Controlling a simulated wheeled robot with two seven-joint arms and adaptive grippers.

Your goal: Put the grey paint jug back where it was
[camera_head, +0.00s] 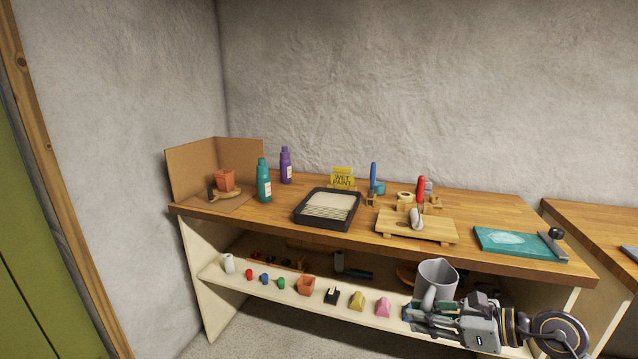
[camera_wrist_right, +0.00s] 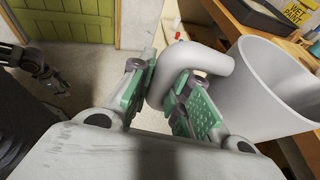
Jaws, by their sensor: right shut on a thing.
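The grey paint jug (camera_head: 436,278) is upright at the right end of the bench's lower shelf, overlapping it in the head view; I cannot tell whether it touches the shelf. My right gripper (camera_head: 418,311) comes in from the lower right and is shut on the jug's handle. In the right wrist view the green-padded fingers (camera_wrist_right: 163,95) pinch the curved handle, and the jug (camera_wrist_right: 265,88) stands to the right with its open top visible. A dark part at the left edge there looks like my left gripper (camera_wrist_right: 42,72); its jaws are unclear.
The light lower shelf (camera_head: 214,270) carries a row of small items, including a terracotta pot (camera_head: 306,286), a yellow block (camera_head: 357,300) and a pink block (camera_head: 383,306). The wooden benchtop (camera_head: 480,213) above holds a black paint tray (camera_head: 297,211), bottles and a teal board (camera_head: 507,242).

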